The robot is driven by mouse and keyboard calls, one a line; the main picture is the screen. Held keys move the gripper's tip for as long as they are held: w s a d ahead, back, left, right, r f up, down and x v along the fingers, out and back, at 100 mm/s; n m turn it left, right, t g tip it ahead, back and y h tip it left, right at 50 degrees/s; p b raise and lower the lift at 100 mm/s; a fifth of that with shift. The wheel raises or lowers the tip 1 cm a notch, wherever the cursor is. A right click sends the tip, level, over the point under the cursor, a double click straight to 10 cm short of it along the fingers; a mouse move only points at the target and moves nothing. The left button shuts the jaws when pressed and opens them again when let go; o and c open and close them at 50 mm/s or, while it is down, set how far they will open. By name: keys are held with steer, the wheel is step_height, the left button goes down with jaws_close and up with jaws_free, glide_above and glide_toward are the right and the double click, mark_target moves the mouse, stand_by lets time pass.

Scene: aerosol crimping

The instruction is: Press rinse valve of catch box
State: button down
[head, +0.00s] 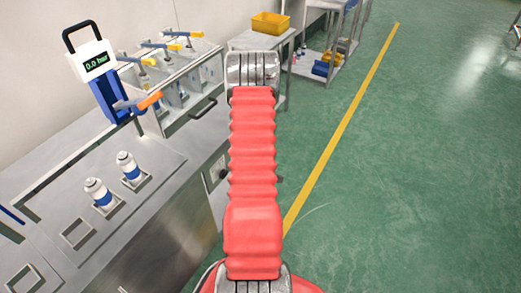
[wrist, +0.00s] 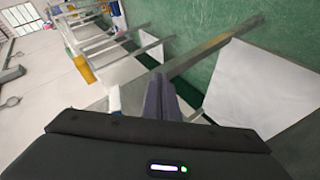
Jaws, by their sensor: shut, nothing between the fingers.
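In the head view, a steel box (head: 183,108) with several compartments stands at the back of the left bench. Yellow-handled valves (head: 172,47) line its rear edge. I cannot tell which part is the rinse valve. A blue-and-white crimping device (head: 107,88) with an orange lever and a display reading 0.0 bar stands at its left. In the wrist view, my gripper (wrist: 161,88) is shut and empty, its dark fingers pointing towards grey frame bars and a white panel. My gripper is hidden in the head view; my red arm reaches forward beside the bench.
Two white cans (head: 97,192) (head: 130,167) sit in square sockets on the bench, with empty sockets nearer. A yellow bin (head: 270,23) stands on a side table beyond. Shelves with a blue bin (head: 326,68) stand behind. The green floor right of the yellow line is clear.

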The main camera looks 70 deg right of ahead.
steer(key=s+a+f, duration=0.2)
steer(key=a+f, duration=0.1)
steer(key=a, duration=0.4)
steer(key=shift+s, duration=0.2)
steer(key=shift+a, duration=0.1)
stand_by(0.3)
